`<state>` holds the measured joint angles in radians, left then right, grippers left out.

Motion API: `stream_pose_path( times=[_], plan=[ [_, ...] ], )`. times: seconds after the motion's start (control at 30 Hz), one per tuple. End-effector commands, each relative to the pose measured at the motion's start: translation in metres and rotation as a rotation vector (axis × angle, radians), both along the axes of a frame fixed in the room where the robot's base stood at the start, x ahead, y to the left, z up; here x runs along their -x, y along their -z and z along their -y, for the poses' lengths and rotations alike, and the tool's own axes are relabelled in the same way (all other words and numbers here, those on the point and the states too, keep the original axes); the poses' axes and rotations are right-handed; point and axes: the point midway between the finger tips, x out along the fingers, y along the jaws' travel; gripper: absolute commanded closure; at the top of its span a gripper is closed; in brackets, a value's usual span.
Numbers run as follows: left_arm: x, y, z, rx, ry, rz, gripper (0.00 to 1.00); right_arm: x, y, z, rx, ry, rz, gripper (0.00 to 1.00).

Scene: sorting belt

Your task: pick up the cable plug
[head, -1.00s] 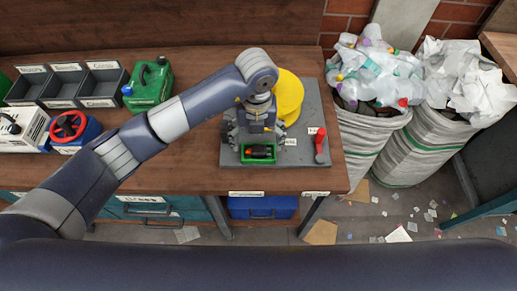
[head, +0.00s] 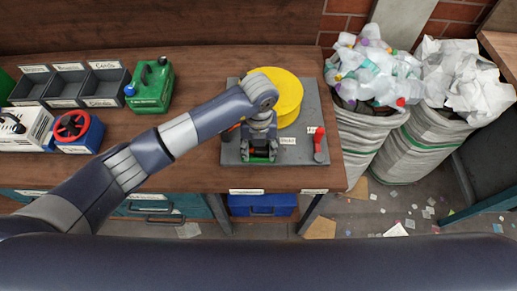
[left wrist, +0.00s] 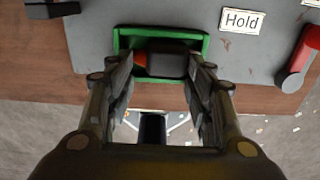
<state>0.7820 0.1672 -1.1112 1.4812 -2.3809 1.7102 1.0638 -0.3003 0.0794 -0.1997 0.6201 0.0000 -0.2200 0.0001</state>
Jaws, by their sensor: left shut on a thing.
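The cable plug (left wrist: 168,63) is a dark block with an orange-red end at its left. It lies in a small green tray (left wrist: 165,32), between the fingers in the left wrist view. My left gripper (left wrist: 160,75) points down into the tray and is shut on the plug, one finger at each side. In the head view the left gripper (head: 260,152) covers most of the green tray (head: 259,161) and hides the plug. My right gripper is not in view.
The tray stands on a grey plate (head: 307,107) near the bench's front edge. A yellow drum (head: 288,92) stands behind the gripper. A red lever (head: 319,140) is to the right. Full sacks stand right of the bench.

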Motion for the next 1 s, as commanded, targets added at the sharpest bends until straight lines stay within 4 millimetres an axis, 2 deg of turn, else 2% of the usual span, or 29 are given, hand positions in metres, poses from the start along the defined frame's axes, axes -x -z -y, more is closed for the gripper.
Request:
stream_pose_path(
  times=[0.37,0.6,0.77,1.0],
  plan=[
    [0.002,-0.001,-0.001,-0.004,0.000,-0.006,0.80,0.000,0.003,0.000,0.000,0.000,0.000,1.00],
    [0.000,-0.032,-0.001,-0.002,0.002,0.000,0.80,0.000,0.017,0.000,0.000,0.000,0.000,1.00],
    [0.034,-0.033,0.011,-0.001,0.007,-0.004,0.80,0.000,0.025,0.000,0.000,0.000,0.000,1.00],
    [0.098,-0.040,0.034,0.001,0.009,-0.003,0.80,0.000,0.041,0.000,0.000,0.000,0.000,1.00]
  ],
)
